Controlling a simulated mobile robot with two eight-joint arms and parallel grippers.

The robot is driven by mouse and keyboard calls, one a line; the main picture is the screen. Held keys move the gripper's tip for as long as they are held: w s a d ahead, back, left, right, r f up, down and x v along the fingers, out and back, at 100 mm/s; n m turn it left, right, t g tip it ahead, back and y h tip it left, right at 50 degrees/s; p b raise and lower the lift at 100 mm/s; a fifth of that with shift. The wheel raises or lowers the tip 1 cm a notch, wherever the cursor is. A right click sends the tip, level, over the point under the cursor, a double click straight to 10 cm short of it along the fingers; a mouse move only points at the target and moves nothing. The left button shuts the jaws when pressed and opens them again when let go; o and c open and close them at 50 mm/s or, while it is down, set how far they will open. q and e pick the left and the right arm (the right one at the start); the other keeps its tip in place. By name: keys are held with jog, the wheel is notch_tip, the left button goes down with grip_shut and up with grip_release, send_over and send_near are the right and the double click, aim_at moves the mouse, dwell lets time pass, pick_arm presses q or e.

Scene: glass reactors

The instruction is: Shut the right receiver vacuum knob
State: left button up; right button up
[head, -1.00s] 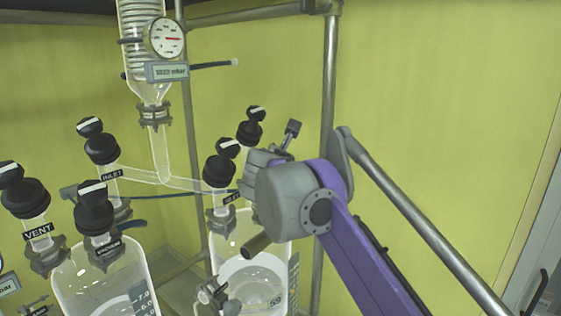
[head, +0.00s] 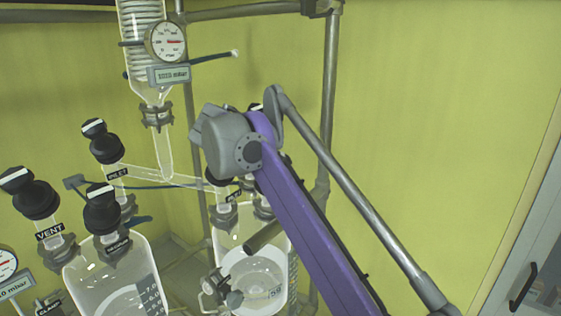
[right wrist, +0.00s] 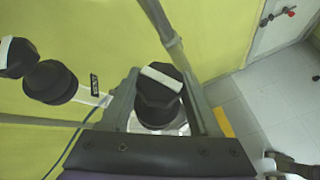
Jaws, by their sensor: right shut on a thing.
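The right receiver (head: 238,236) is a clear glass vessel below my right arm in the head view. My right wrist covers most of its black knobs there, and the fingers are hidden behind it. In the right wrist view, my right gripper (right wrist: 163,108) has one finger on each side of a black knob (right wrist: 160,92) and is shut on it. A white bar (right wrist: 162,78) crosses the knob's top, slanting slightly down to the right. The held knob's label is hidden. My left gripper is in neither current view.
Two more black knobs (right wrist: 50,82) stand left of the gripper, with a blue hose below. The left vessel (head: 115,275) carries several knobs, including one marked VENT (head: 35,197). A gauge (head: 167,42) hangs above. Metal frame posts (head: 328,100) stand behind my arm.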

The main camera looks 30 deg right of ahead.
dwell(0.5)
jog(key=o, duration=1.4)
jog(key=shift+d, duration=0.1)
jog(key=v, duration=1.1)
